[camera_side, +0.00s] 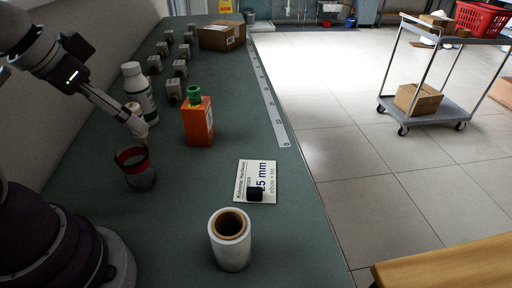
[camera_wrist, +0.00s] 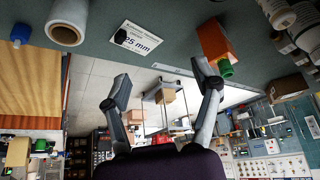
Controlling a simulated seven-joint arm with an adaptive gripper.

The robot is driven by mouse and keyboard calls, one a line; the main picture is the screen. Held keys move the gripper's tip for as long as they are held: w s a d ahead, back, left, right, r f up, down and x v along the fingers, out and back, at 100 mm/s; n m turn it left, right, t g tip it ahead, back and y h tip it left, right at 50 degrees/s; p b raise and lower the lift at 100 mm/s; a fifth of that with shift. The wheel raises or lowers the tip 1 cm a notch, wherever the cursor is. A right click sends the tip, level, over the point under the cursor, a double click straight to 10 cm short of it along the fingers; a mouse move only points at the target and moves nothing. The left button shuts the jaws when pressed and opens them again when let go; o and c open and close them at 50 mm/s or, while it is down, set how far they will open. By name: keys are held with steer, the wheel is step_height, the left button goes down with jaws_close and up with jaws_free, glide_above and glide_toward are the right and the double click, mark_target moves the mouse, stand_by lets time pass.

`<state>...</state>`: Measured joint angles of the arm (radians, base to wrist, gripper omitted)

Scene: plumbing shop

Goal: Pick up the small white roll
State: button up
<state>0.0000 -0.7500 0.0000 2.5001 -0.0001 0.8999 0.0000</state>
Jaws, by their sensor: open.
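The small white roll (camera_side: 230,250) stands upright near the front of the green bench in the side view, with its brown core open at the top. It also shows at the upper left of the wrist view (camera_wrist: 66,30). My gripper (camera_side: 138,128) is well behind and left of the roll in the side view, above the bench beside the white bottle. In the wrist view my gripper (camera_wrist: 160,82) has its two fingers spread wide, with nothing held between them. The roll is clear of the fingers.
A white label card (camera_side: 260,170) with a small black piece lies behind the roll. An orange box with a green cap (camera_side: 198,125), a white bottle (camera_side: 142,85) and a dark cup with a red rim (camera_side: 140,178) stand farther left.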

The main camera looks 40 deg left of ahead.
steer(key=o, duration=0.4)
steer(key=n+g, duration=0.6)
steer(key=n, duration=0.8)
glide_above(231, 239)
steer(key=w+a, duration=0.2)
step_height(231, 239, down, 7)
steer(key=f, duration=1)
steer(key=shift+s+d+f, duration=0.2)
steer(key=shift+s, duration=0.05)
